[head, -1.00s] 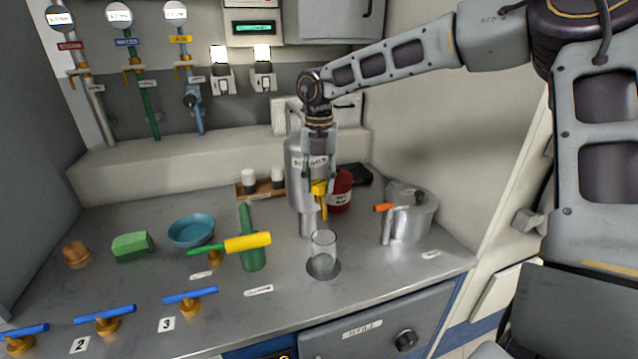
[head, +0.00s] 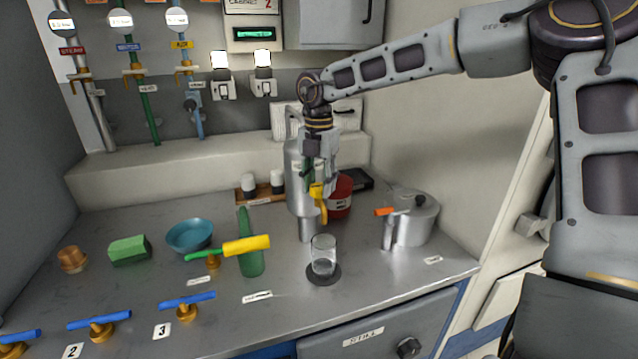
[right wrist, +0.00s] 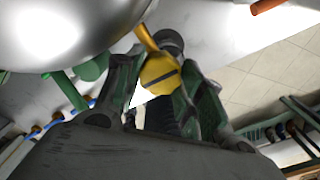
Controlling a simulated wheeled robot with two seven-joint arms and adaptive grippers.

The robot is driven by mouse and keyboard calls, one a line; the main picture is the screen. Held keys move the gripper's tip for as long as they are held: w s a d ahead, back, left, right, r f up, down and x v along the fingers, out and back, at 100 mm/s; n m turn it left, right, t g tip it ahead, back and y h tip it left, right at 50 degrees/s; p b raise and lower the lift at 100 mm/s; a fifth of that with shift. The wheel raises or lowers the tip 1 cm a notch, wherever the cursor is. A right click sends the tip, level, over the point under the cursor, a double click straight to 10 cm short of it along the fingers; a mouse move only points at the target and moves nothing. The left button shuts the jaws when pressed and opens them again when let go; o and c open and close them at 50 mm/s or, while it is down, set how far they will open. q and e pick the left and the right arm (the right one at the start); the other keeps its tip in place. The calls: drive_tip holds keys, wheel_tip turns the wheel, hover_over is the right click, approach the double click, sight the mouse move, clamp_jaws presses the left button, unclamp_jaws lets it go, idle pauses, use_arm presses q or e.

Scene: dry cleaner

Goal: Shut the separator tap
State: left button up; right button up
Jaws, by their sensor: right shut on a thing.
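The separator (head: 296,175) is a silver upright cylinder at the back centre of the counter, partly hidden behind my right gripper. Its yellow tap lever (head: 323,211) shows low on its front, pointing down. My right gripper (head: 317,187) points down in front of the separator, its fingers closed on the yellow tap. In the right wrist view the round yellow tap part (right wrist: 160,76) sits between the fingers, below the shiny separator body (right wrist: 60,30). A clear glass (head: 323,255) stands below the tap on a dark round pad and looks greyish inside. My left gripper is not in view.
A dark red tin (head: 340,198) is behind the tap. Blue-handled valves (head: 187,302) line the front left.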

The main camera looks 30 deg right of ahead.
sight(319, 186)
drive_tip(key=o, duration=1)
drive_tip(key=shift+r, duration=0.1)
drive_tip(key=shift+r, duration=5.85)
